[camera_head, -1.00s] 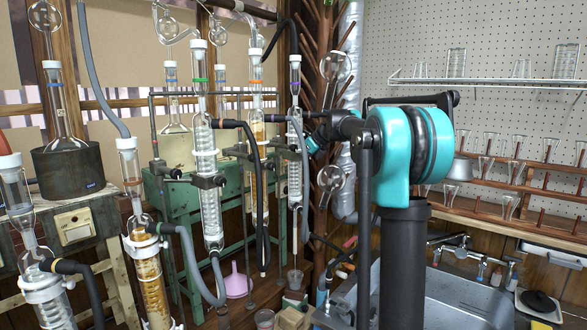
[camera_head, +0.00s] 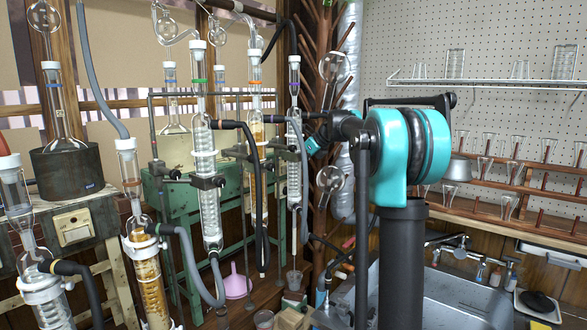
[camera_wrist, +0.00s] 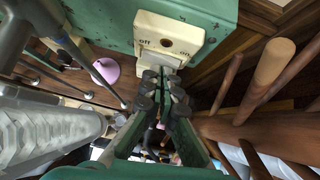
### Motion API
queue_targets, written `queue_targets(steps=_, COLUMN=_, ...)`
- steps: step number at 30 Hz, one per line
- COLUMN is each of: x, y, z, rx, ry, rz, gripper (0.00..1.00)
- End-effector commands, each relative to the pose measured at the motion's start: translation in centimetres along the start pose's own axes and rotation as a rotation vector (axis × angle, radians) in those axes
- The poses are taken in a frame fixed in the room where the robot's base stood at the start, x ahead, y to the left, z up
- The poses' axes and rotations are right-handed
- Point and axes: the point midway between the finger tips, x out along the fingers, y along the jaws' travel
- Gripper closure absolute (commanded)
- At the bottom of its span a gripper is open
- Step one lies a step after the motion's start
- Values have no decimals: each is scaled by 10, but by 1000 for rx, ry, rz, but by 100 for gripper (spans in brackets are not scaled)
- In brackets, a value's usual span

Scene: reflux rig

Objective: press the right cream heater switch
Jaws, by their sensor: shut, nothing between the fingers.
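A cream switch box (camera_wrist: 172,40) on a green metal housing (camera_wrist: 95,20) shows at the top of the wrist view. It has "off" markings, a small dark round spot and a pale rocker (camera_wrist: 159,59) at its lower edge. My gripper (camera_wrist: 166,80) is shut and empty. Its fingertips point at the lower part of this box, close to the rocker; I cannot tell whether they touch. Another cream switch box (camera_head: 73,225) is on the left stand in the head view. My gripper's tips cannot be made out there among the glassware.
Glass condensers (camera_head: 208,180) and dark hoses (camera_head: 258,190) stand left of my arm. In the wrist view, a ribbed glass column (camera_wrist: 45,135) is close at left and wooden pegs (camera_wrist: 270,70) are close at right. A pink funnel (camera_wrist: 106,70) lies beyond.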

Motion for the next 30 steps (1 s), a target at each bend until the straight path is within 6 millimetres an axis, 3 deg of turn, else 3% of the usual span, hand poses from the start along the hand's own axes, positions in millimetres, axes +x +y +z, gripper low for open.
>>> queue_targets(steps=8, x=-18, y=0, z=0, rx=2, ry=0, rz=-1, gripper=100)
queue_targets(steps=21, x=-100, y=0, z=0, rx=2, ry=0, rz=-1, gripper=100)
queue_targets(steps=30, x=-120, y=0, z=0, rx=0, ry=0, rz=0, gripper=100)
